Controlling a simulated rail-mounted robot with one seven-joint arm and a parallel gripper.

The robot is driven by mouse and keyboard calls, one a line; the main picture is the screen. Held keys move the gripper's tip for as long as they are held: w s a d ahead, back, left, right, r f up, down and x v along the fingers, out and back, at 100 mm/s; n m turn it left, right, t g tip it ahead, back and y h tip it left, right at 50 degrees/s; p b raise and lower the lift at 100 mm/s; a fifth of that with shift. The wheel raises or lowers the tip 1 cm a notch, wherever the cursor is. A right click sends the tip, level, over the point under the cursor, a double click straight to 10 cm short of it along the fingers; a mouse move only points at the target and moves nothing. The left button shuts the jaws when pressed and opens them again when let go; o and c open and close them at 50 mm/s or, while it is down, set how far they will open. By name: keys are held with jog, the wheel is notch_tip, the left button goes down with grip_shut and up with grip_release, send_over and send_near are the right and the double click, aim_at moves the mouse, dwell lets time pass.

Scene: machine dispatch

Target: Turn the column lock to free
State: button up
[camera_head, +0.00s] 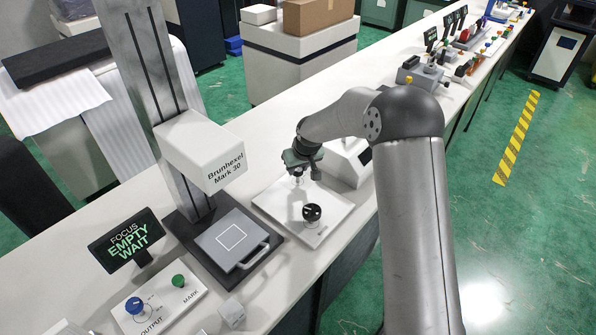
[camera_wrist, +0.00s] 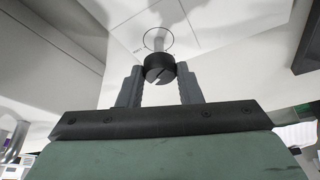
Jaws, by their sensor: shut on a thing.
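My gripper (camera_head: 298,172) is over the back part of a white panel (camera_head: 283,207), pointing down. In the wrist view, my gripper (camera_wrist: 159,76) has its fingers on both sides of a dark round knob (camera_wrist: 158,66) with a pale line across its face. A light post with a thin circle around its foot stands behind that knob. In the head view, the held part is too small and too covered to read. A black knob (camera_head: 312,212) with a white mark stands at the panel's front, apart from the gripper. No lock label is readable.
The Brunhexel Mark 30 machine (camera_head: 199,150) stands left of the panel, with a flat plate below its head. A FOCUS EMPTY WAIT display (camera_head: 127,240) and a box with blue and green knobs (camera_head: 160,302) are at the front left. A white device (camera_head: 347,163) stands right of the gripper.

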jog(key=n+y, duration=0.1)
jog(key=n, duration=0.2)
jog(key=n+g+y+b, duration=0.1)
jog(key=n, duration=0.2)
jog(key=shift+w+d+f+g, duration=0.1)
jog(key=shift+w+d+g, duration=0.1)
jog(key=shift+g, duration=0.1)
jog(key=n+g, duration=0.1)
jog(key=n, duration=0.2)
jog(key=n+g+b, duration=0.1)
jog(key=n, duration=0.2)
jog(key=shift+w+n, duration=0.15)
jog(key=shift+n, duration=0.15)
jog(key=shift+g, duration=0.3)
jog(key=o, duration=1)
jog(key=v, duration=0.6)
jog(key=b+v, duration=0.1)
jog(key=v, duration=0.4)
jog(key=b+v, duration=0.1)
jog(key=v, duration=0.5)
jog(key=shift+d, duration=0.45)
